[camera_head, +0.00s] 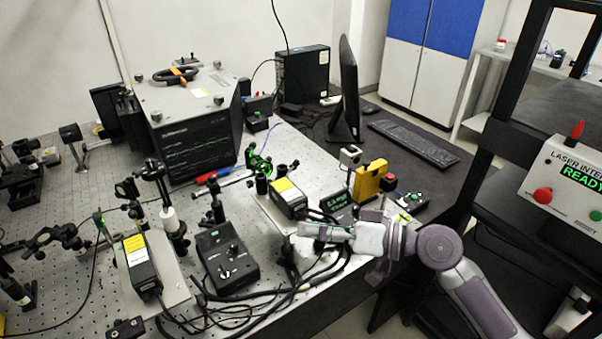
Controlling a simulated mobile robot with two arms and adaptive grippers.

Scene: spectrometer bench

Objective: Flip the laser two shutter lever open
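Two dark laser boxes with yellow-and-white labels stand on the optical bench (205,300). One laser box (288,198) is right of centre; the other laser box (141,265) is at the front left. I cannot read which is laser two, and no shutter lever shows clearly. My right gripper (304,229) reaches in from the right, its fingers pointing left, just in front of the centre-right laser box. I cannot tell whether it touches anything or whether its fingers are open. My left gripper is not in view.
A black control box (229,262) with knobs stands between the lasers, with cables in front. A large spectrometer (195,135) is behind. A yellow device (369,180) and a small green display (338,206) stand near my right gripper. An interlock panel (575,172) reading READY is at right.

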